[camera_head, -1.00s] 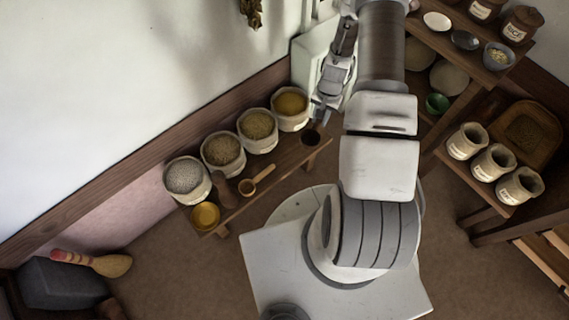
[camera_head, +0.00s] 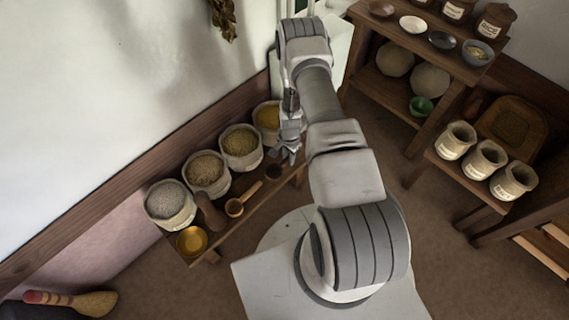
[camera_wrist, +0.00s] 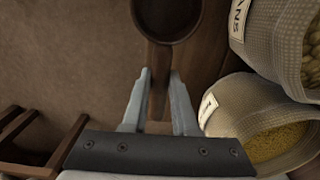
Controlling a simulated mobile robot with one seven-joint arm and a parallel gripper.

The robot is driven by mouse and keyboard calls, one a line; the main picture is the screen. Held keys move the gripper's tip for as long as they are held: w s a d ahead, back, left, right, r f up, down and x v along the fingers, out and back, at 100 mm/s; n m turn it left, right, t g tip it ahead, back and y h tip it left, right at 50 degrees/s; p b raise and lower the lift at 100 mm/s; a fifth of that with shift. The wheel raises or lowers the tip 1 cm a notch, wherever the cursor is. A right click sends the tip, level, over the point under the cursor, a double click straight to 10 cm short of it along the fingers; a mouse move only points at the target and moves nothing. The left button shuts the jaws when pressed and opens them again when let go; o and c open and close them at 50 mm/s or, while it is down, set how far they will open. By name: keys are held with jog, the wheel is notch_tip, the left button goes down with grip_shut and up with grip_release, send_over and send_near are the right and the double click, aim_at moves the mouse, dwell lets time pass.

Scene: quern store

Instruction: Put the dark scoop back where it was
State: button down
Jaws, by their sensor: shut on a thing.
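The dark scoop (camera_wrist: 168,20) is in the wrist view, its round bowl at the top edge and its handle (camera_wrist: 158,98) running down between my fingers. My gripper (camera_wrist: 160,78) is shut on that handle. In the head view the scoop's bowl (camera_head: 275,172) shows just below my gripper (camera_head: 289,154), by the right end of the low wooden bench (camera_head: 222,244). I cannot tell whether the scoop touches the bench. A lighter wooden scoop (camera_head: 235,208) lies on the bench, left of the dark one. A yellow bowl (camera_head: 191,241) stands at its left end.
Several grain sacks stand along the wall behind the bench, one (camera_wrist: 285,45) close on the right in the wrist view and a yellow-filled one (camera_wrist: 265,125) below it. A dark wooden pestle-like thing (camera_head: 209,212) stands by the lighter scoop. Shelves (camera_head: 440,105) stand right of my arm.

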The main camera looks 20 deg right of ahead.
aim_at(285, 161)
jog(key=shift+w+a+f, duration=0.3)
jog(key=shift+w+f, duration=0.4)
jog(key=shift+w, duration=0.25)
jog(key=shift+f+b, duration=0.85)
jog(key=shift+f, duration=1)
jog(key=shift+f, duration=0.2)
jog(key=c, duration=0.7)
grip_release()
jog(key=shift+r, duration=0.1)
